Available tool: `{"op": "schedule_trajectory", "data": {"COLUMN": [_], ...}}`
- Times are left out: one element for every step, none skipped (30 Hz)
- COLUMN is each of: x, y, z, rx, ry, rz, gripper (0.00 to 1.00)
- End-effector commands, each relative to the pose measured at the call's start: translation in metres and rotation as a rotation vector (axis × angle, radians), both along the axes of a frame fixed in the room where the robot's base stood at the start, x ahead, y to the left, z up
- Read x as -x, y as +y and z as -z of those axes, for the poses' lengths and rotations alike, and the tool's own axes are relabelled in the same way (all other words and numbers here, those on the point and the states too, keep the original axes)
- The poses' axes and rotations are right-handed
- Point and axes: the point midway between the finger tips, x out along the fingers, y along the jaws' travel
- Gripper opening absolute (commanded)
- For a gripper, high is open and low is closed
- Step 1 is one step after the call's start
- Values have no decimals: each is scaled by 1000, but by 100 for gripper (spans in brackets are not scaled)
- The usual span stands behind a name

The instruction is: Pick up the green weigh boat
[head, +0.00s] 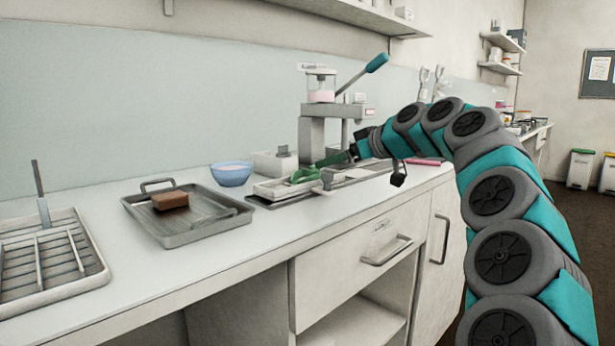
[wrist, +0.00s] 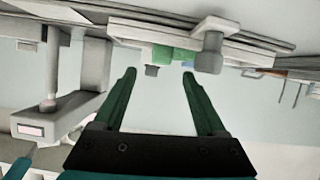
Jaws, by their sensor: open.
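The green weigh boat (head: 305,175) lies on a pale tray on the counter in the head view, beside the press-like machine. It shows as a small green patch in the wrist view (wrist: 163,53), beyond the fingertips and partly hidden by the tray's edge. My gripper (head: 325,163) has dark green fingers and reaches in from the right, close to the boat. In the wrist view, my gripper (wrist: 158,76) is open, with nothing between its fingers. Whether a fingertip touches the boat I cannot tell.
A grey lever machine (head: 320,128) stands just behind the boat. To the left are a blue bowl (head: 231,175), a metal tray (head: 180,238) with a brown block (head: 170,200), and a rack (head: 50,262). The counter's front strip is clear.

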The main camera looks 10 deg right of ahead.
Motion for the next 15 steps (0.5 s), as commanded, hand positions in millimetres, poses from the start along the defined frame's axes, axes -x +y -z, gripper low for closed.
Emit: {"op": "schedule_trajectory", "data": {"x": [-4,-7,-12,-15,-19,-24,-27,-29,-32,-33,-33,-33,-33,-33,-33], "y": [5,8,11,14,17,20,22,24,26,26,27,27,27,26,26], "z": [1,3,4,6,8,11,13,14,16,16,17,17,17,17,16], "rx": [1,1,1,1,2,1,1,1,1,2,2,1,1,1,1], "ry": [2,2,2,2,3,4,4,4,4,3,2,2,2,1,1], "rz": [-2,-2,-2,-1,-1,0,0,0,0,0,0,0,0,1,1], "gripper": [74,74,74,74,74,74,74,74,74,74,74,74,74,74,74]}}
